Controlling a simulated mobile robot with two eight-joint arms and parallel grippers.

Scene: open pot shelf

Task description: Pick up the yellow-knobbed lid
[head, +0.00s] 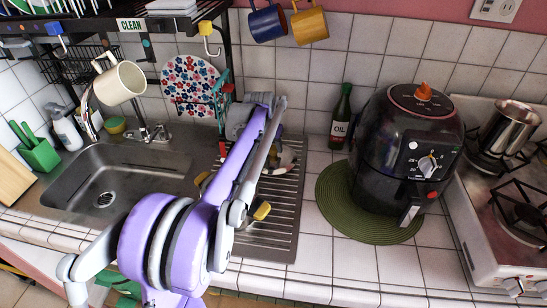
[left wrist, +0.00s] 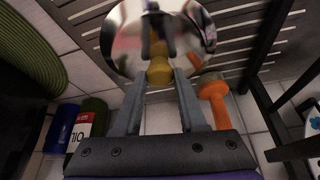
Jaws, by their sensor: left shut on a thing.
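The lid (left wrist: 125,42) shows in the left wrist view as a shiny, mirror-like disc with a yellow knob (left wrist: 158,72) facing my gripper. My left gripper (left wrist: 160,80) is shut on the yellow knob, one finger on each side. In the head view, my purple left arm reaches over the drainboard (head: 282,215) and hides most of the lid and the gripper's tips. A shiny, curved piece (head: 287,156) that looks like the lid shows just right of the arm. I cannot tell whether the lid touches the drainboard. My right gripper is not in view.
An oil bottle (head: 341,115) and a black air fryer (head: 405,145) on a green mat (head: 340,205) stand to the right. An orange-handled thing (left wrist: 215,98) is close beside the gripper. A sink (head: 130,175) lies left. Mugs (head: 310,24) hang above.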

